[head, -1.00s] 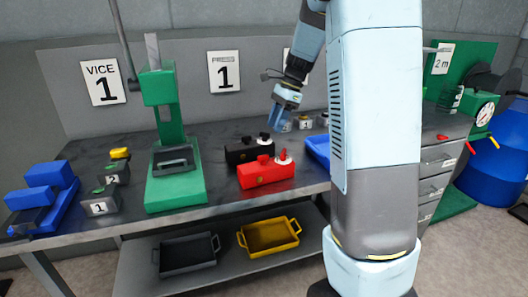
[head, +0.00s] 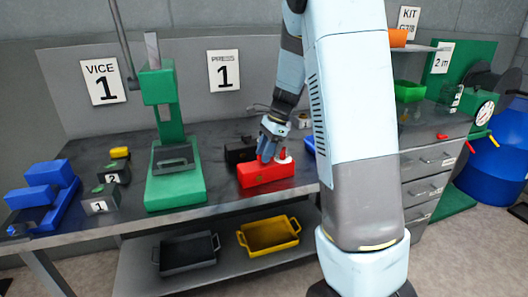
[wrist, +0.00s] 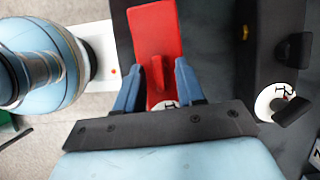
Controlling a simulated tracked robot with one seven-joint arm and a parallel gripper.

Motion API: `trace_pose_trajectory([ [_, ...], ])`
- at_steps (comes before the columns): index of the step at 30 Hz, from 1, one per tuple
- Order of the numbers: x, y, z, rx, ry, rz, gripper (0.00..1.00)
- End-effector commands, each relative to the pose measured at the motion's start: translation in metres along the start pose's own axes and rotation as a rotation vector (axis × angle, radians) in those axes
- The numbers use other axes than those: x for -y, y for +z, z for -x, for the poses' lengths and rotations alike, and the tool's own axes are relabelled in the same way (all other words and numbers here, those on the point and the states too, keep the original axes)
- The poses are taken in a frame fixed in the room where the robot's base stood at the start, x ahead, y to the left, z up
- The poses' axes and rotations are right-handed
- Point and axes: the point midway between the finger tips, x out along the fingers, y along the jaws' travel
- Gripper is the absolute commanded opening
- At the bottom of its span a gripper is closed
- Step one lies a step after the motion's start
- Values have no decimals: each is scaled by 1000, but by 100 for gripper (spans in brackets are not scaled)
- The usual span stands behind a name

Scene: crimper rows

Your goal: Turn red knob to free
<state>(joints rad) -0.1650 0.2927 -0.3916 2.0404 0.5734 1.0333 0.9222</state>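The red box (head: 266,176) sits on the bench beside the black box. A raised red knob (wrist: 152,68) shows on its top in the wrist view. A white dial (head: 284,157) stands at its right end in the head view; in the wrist view the dial (wrist: 167,104) is mostly hidden by my gripper. My gripper (wrist: 168,66) points down over the red box, fingers apart, with red surface visible between them. It also shows in the head view (head: 267,160). Whether the fingers touch the knob cannot be told, and the dial's setting is not readable.
The black box (head: 238,153) is close behind the red one; its dial (wrist: 278,103) and black knobs show in the wrist view. A green press (head: 175,185) stands left. A blue tray (head: 309,146) lies right, partly behind my arm. Bench front is clear.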

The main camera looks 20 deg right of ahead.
Motion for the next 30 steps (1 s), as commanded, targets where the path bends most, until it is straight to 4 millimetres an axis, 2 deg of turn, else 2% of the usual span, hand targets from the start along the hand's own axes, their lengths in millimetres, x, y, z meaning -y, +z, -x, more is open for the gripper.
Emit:
trace_pose_trajectory([
  [3, 0, 0, 0, 0, 0, 0, 36],
  [15, 0, 0, 0, 0, 0, 1, 0],
  [30, 1, 0, 0, 1, 20, 47, 0],
])
